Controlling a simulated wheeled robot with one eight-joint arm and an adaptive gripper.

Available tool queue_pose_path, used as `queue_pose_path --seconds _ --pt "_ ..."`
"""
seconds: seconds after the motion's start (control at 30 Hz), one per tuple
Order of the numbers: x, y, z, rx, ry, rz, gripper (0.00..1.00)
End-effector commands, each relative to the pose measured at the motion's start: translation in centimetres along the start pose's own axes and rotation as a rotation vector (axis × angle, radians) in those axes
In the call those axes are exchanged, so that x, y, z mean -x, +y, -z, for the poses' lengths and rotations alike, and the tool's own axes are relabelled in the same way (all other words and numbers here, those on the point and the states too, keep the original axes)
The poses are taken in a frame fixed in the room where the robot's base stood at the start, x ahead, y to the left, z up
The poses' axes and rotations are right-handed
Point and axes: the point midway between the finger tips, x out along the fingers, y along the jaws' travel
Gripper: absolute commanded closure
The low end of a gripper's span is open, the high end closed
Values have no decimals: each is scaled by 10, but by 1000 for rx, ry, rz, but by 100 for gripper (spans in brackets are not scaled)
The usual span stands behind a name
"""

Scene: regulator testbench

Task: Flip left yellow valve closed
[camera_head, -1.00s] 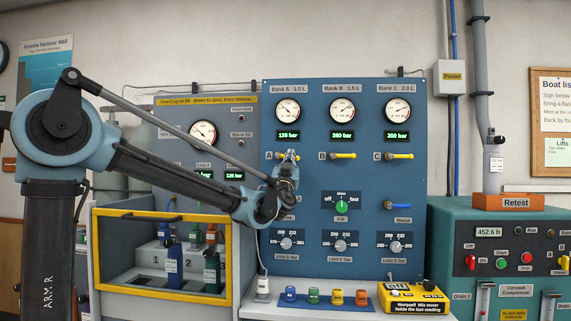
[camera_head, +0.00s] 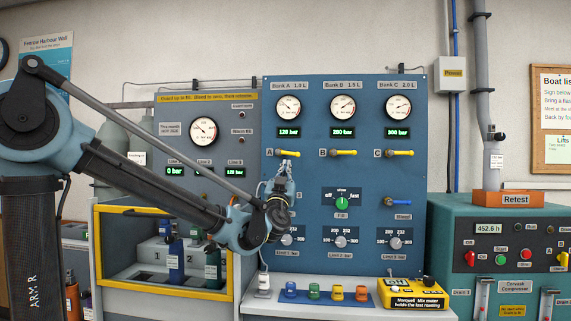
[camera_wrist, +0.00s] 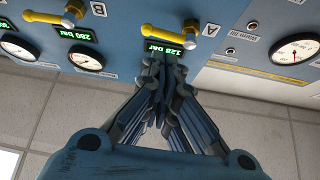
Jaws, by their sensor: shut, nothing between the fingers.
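The left yellow valve, at label A, has a horizontal yellow lever (camera_head: 287,153) on the blue panel under the 128 bar display. In the wrist view its lever (camera_wrist: 170,33) is turned round and lies just beyond my fingertips. My gripper (camera_head: 286,165) is just below this lever in the head view, fingers pointing up, shut and empty. In the wrist view the closed fingertips (camera_wrist: 164,58) overlap the lower edge of the 128 bar display (camera_wrist: 163,48). I cannot tell whether they touch the panel.
Valve B (camera_head: 343,153) and valve C (camera_head: 399,153) also have horizontal yellow levers. A green knob (camera_head: 342,202) and a blue lever (camera_head: 398,202) are lower on the panel. Colored fittings and a yellow meter (camera_head: 412,294) stand on the bench below.

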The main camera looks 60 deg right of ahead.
Motion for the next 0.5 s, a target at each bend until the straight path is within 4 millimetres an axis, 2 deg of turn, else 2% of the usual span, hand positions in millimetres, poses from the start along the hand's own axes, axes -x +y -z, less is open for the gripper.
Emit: queue_pose_path --seconds 0.03,0.2,0.5 --pt "10 0 0 0 1 -1 100" --pt "32 0 0 1 0 -1 100" --pt "49 -1 -8 -51 0 -33 100"
